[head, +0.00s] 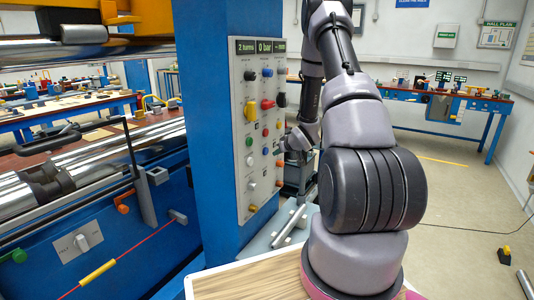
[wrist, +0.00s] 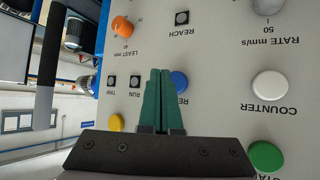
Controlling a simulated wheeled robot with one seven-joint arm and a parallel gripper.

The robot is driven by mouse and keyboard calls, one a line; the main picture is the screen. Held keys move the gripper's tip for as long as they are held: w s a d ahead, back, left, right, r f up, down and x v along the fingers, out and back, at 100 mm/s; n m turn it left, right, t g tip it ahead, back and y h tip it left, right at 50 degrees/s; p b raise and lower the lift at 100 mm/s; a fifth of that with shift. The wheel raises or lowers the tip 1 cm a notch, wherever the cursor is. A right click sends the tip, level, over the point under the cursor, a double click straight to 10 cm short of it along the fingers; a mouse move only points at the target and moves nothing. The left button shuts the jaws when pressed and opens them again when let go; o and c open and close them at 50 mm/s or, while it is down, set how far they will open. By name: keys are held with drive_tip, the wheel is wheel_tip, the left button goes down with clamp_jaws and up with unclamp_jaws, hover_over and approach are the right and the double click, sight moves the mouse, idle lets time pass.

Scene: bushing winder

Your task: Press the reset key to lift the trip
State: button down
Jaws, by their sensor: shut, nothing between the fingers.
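The control panel (head: 240,160) is a pale upright plate on a blue column. In the wrist view, which shows the panel upside down, a round blue key (wrist: 180,82) has a label starting "RE"; the rest of the label is hidden by my fingers. My gripper (wrist: 160,72) has green fingers, shut together and empty, just beside the blue key in the picture and partly overlapping it. I cannot tell whether they touch. The small TRIP window (wrist: 111,81) and RUN window (wrist: 135,81) look dark. In the head view, my gripper (head: 284,147) is at the panel's right edge.
Near the fingers in the wrist view are a white COUNTER button (wrist: 269,84), a green button (wrist: 265,156), a yellow button (wrist: 117,122) and an orange knob (wrist: 122,26). The winder's rollers (head: 90,165) lie left of the column.

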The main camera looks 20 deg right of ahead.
drive_tip(key=shift+s+d, duration=0.55)
drive_tip(key=shift+s, duration=0.2)
drive_tip(key=shift+s+d, duration=0.55)
drive_tip(key=shift+s, duration=0.15)
drive_tip(key=shift+r, duration=0.1)
drive_tip(key=s+a+r+m+g+h, duration=0.15)
drive_tip(key=s+r, duration=0.25)
drive_tip(key=r, duration=0.8)
drive_tip(key=s+a+r+m+h, duration=0.2)
drive_tip(key=s+a+r, duration=0.15)
drive_tip(key=r, duration=0.85)
drive_tip(key=s+a+r+y, duration=0.1)
drive_tip(key=s+a+r, duration=0.2)
drive_tip(key=s, duration=0.6)
drive_tip(key=s+a+r+m+g+y, duration=0.1)
drive_tip(key=s+a+r, duration=0.3)
drive_tip(key=s, duration=0.5)
drive_tip(key=s+a+r+m+g+y, duration=0.1)
drive_tip(key=s+a+r+y, duration=0.1)
drive_tip(key=s+a+r, duration=0.2)
drive_tip(key=s+a, duration=0.3)
drive_tip(key=s, duration=0.2)
drive_tip(key=shift+s+r, duration=0.2)
